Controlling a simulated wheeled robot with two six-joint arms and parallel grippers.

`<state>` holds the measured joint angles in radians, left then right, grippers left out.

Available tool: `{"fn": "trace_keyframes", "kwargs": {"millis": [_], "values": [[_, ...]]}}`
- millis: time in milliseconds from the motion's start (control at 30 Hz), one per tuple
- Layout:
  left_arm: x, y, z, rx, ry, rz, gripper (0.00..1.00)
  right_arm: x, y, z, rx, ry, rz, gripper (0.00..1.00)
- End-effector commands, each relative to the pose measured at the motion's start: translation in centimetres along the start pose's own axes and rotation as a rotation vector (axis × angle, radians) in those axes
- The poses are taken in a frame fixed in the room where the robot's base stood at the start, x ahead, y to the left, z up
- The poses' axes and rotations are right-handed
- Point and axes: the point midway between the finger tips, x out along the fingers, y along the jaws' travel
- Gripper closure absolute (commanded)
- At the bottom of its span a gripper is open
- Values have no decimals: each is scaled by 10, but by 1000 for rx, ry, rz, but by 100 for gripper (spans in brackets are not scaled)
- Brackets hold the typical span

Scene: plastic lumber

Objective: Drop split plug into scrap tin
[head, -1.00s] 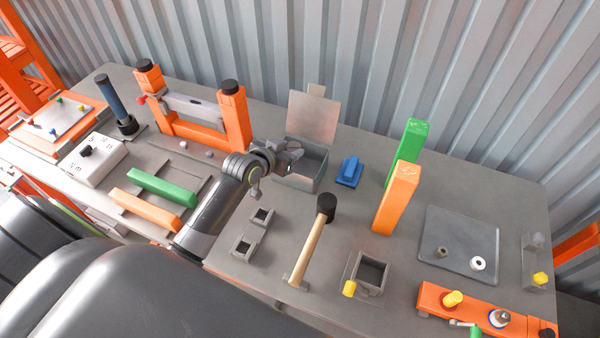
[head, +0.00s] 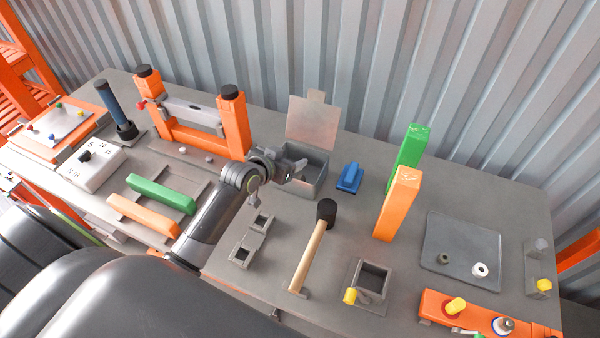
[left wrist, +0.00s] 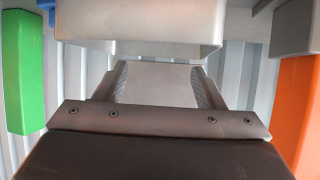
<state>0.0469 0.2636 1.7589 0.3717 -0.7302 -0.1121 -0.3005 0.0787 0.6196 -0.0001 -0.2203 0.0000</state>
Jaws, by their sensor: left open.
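The scrap tin appears to be the grey open box (head: 318,188) at the back middle in the head view, with its lid (head: 312,122) raised behind it. My left gripper (head: 294,168) is at the tin's near left side, around rim height. It is open, and its two fingers stand apart in the left wrist view (left wrist: 160,84), with no plug visible between them. A pale box wall (left wrist: 140,35), probably the tin, fills the top of that view. I cannot identify the split plug, and the tin's inside is partly hidden. My right gripper is not in view.
A blue block (head: 349,178) stands right of the tin, then upright green (head: 408,155) and orange (head: 397,205) boards. A mallet (head: 313,250) lies in front. A grey tray (head: 462,240) at right holds a dark ring (head: 443,259) and a white ring (head: 480,270). An orange frame (head: 235,125) stands left.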

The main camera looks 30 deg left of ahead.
Motion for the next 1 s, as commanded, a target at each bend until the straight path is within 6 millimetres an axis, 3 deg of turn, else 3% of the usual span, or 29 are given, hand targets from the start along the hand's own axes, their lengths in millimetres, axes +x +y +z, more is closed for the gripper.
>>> {"fn": "trace_keyframes", "kwargs": {"millis": [267,800,1000], "values": [[-38,-1,2,3,0,-1,37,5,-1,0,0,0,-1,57],[-137,0,1,5,-2,-1,37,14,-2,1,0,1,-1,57],[-162,-1,1,4,-2,-2,37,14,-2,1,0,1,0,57]]}}
